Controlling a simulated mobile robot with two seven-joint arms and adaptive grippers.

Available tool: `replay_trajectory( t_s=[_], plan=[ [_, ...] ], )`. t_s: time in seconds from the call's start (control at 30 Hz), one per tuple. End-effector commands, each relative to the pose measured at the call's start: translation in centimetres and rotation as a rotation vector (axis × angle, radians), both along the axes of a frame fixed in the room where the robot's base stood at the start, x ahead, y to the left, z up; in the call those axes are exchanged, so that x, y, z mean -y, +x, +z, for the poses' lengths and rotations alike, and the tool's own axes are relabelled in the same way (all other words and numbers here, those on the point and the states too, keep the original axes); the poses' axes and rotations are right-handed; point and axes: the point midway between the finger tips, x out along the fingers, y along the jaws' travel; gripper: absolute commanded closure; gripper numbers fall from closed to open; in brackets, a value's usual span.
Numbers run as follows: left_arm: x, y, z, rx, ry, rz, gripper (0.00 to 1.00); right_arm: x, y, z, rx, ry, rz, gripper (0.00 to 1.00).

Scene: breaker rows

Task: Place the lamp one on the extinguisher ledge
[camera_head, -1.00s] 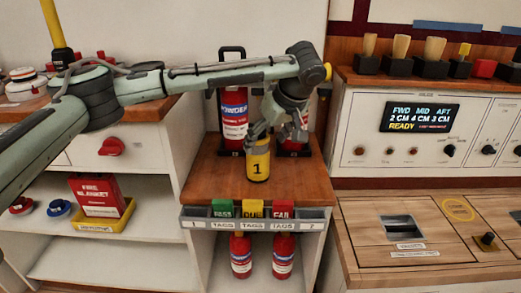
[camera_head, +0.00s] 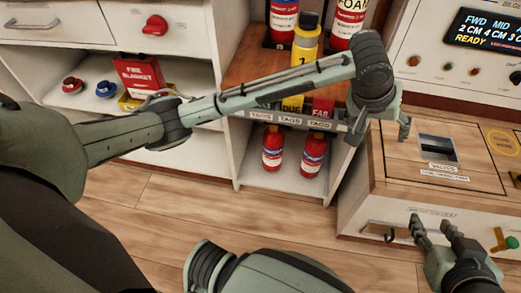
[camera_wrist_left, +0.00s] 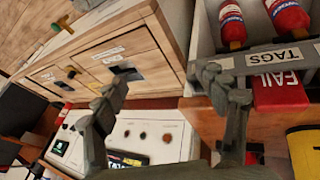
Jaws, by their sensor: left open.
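Lamp one (camera_head: 303,48), a yellow canister with a dark top and a "1", stands upright on the wooden extinguisher ledge (camera_head: 245,70), in front of the extinguishers. My left forearm crosses in front of its lower part. My left gripper (camera_head: 382,130) is to the right of the lamp and lower, apart from it, past the ledge's front right corner. The left wrist view shows its fingers (camera_wrist_left: 170,100) spread with nothing between them. My right gripper (camera_head: 433,227) is at the lower right, fingers apart and empty, in front of the wooden cabinet.
A powder extinguisher (camera_head: 283,18) and a foam extinguisher (camera_head: 350,20) stand at the back of the ledge. Tag bins, including a red FAIL one (camera_head: 322,108), line its front. Small extinguishers (camera_head: 272,150) stand below. The wooden cabinet (camera_head: 385,175) is close on the right.

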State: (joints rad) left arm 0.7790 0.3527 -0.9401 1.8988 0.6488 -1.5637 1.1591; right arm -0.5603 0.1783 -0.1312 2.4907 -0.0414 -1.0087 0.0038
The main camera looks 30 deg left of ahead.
Motion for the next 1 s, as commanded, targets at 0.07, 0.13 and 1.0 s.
replay_trajectory(
  t_s=[0.07,0.13,1.0],
  plan=[
    [1.4,-2.4,-1.4,0.043,-0.083,-0.081,0.28,0.0,0.0,0.0,0.001,0.000,0.000,0.60],
    [1.5,-3.6,-1.8,0.110,-0.133,-0.127,0.28,0.0,0.0,0.0,0.001,0.000,0.000,0.60],
    [-20.6,-14.2,-4.8,0.538,0.365,-0.138,0.28,-0.1,0.0,0.1,0.003,0.001,0.001,0.60]
  ],
)
